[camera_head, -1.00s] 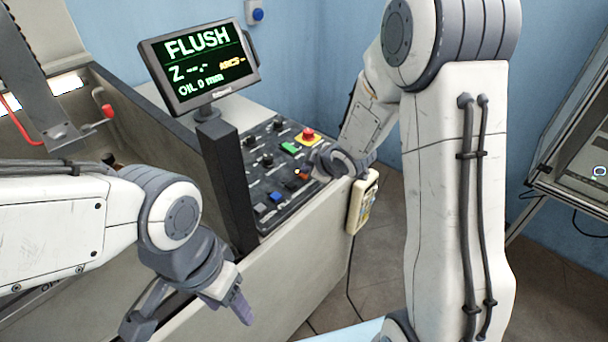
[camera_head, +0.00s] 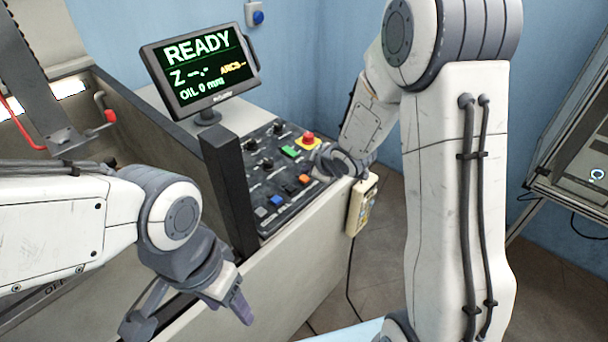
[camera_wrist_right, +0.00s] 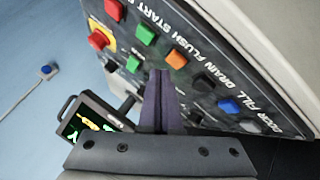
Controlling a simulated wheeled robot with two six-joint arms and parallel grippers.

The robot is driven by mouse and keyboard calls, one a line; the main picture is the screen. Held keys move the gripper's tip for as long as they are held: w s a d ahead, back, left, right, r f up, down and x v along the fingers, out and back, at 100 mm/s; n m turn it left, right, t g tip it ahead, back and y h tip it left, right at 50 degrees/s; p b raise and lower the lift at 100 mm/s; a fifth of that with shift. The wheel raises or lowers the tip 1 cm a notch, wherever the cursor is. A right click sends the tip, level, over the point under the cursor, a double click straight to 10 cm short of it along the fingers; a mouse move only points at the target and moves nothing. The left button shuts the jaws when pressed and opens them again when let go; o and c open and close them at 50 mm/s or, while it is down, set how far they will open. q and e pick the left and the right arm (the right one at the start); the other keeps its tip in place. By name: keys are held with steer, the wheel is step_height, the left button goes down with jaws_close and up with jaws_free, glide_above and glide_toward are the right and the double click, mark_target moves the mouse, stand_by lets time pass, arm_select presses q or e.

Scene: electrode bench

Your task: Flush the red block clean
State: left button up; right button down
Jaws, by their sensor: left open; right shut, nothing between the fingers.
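No red block shows in either view; the tank (camera_head: 112,90) interior is mostly hidden by its wall and my left arm. The monitor (camera_head: 200,62) reads READY, with OIL 0 mm below. The orange button (camera_head: 304,179) on the control panel (camera_head: 262,178) lies under the FLUSH label, seen in the right wrist view (camera_wrist_right: 177,60). My right gripper (camera_wrist_right: 158,74) is shut and empty, its tips over the panel close to the orange button; I cannot tell any contact. My left gripper (camera_head: 190,314) is open and empty in front of the tank's front wall.
A red emergency button (camera_head: 308,137) on yellow sits at the panel's far end. A blue button (camera_head: 276,199) and a green button (camera_head: 290,152) are also on it. A handheld pendant (camera_head: 361,205) hangs at the panel's right edge. A red-tipped lever (camera_head: 109,116) is at the tank.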

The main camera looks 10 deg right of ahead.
step_height(320, 180, up, 5)
steer(key=p, duration=0.4)
steer(key=shift+p, duration=0.3)
steer(key=shift+a, duration=0.1)
stand_by(0.5)
steer(key=s+a+r+m+g, duration=0.1)
steer(key=s+a+r+g, duration=0.1)
steer(key=s, duration=0.9)
steer(key=s+a+r+m+g+h, duration=0.1)
steer(key=s+a+g, duration=0.3)
steer(key=s, duration=0.7)
steer(key=s+a+r+m+g, duration=0.2)
steer(key=s+a, duration=0.3)
steer(key=s, duration=0.6)
steer(key=shift+s+a+r+m+g, duration=0.2)
steer(key=shift+r+m+g, duration=0.2)
steer(key=shift+r, duration=0.2)
